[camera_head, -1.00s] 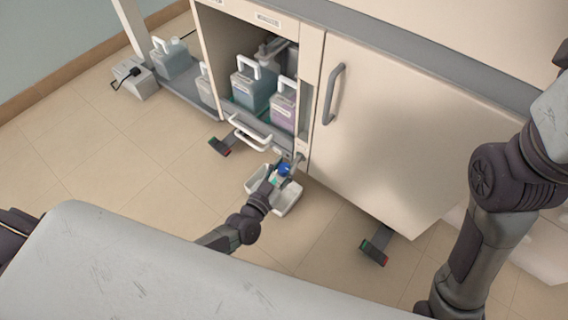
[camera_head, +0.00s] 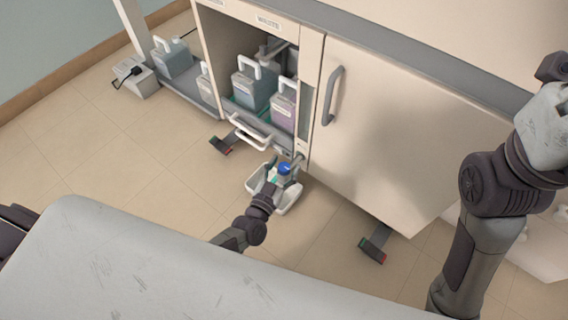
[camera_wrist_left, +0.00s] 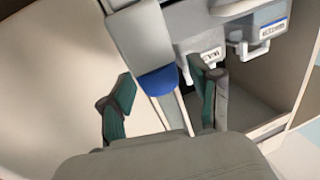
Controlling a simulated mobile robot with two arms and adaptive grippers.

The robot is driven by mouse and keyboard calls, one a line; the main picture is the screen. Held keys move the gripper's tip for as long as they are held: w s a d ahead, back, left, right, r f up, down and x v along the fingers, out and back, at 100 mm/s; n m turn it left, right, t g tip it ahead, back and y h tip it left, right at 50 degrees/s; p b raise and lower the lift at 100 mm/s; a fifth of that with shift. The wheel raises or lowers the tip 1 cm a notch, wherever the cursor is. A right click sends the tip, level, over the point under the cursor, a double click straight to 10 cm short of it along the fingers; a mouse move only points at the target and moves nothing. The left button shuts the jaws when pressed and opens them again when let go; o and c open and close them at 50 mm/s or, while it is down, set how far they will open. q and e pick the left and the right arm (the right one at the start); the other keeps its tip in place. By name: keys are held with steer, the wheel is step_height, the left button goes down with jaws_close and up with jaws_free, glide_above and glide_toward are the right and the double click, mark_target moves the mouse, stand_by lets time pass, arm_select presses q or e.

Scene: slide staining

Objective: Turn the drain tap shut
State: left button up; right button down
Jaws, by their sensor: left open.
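The drain tap shows as a small blue handle (camera_head: 285,168) low at the front of the cabinet, by the open compartment's right edge. In the left wrist view, the blue tap part (camera_wrist_left: 158,80) lies between and slightly beyond the green-padded fingers of my left gripper (camera_wrist_left: 165,94). In the head view, my left gripper (camera_head: 276,178) is at the tap, above a white tray (camera_head: 287,208) on the floor. The fingers are spread apart, with visible gaps to the blue part. The tap's far side is hidden. My right arm is at the right; its gripper is out of view.
The open cabinet holds several jugs, including a teal one (camera_head: 250,92) and a purple one (camera_head: 283,110). A white pull handle (camera_head: 250,134) juts out left of the tap. A closed door (camera_head: 385,130) is on the right.

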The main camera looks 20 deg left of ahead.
mark_target(284, 167)
arm_select(q)
step_height(284, 167, up, 10)
steer(key=shift+f, duration=0.1)
stand_by(0.4)
stand_by(0.4)
